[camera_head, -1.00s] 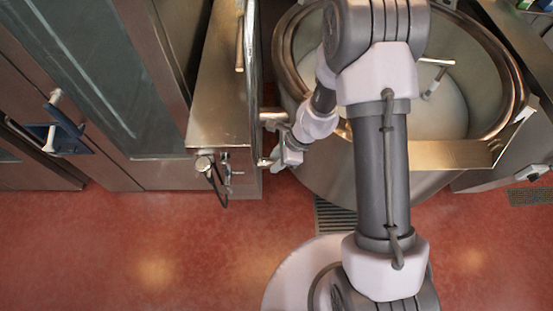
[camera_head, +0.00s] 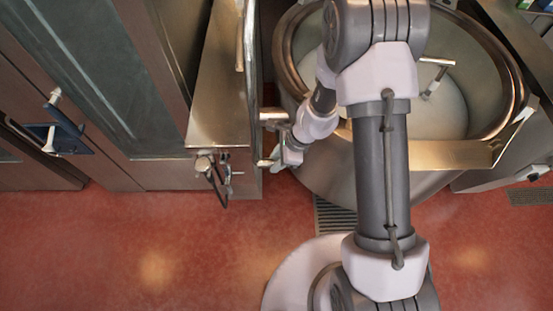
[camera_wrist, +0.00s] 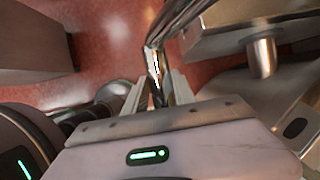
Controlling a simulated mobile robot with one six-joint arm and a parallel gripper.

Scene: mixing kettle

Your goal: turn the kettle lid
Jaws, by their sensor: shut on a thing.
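The mixing kettle (camera_head: 287,50) is the large round steel vessel at the upper right in the head view, with its mouth uncovered and a pale inside. A thin curved steel edge (camera_head: 252,75) runs upright to the left of the kettle. It looks like the lid seen edge-on, raised on its side. My gripper (camera_head: 270,161) is low at the left of the kettle, by the near end of that edge. In the wrist view my gripper (camera_wrist: 157,88) has its fingers shut around a shiny bent metal bar (camera_wrist: 155,62). Its link to the lid is partly hidden.
A steel housing (camera_head: 215,100) with a small valve handle (camera_head: 218,180) stands close left of my gripper. Cabinets with a blue latch (camera_head: 62,130) are further left. A steel ledge (camera_head: 450,154) crosses the kettle's front. The red floor (camera_head: 150,250) in front is clear.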

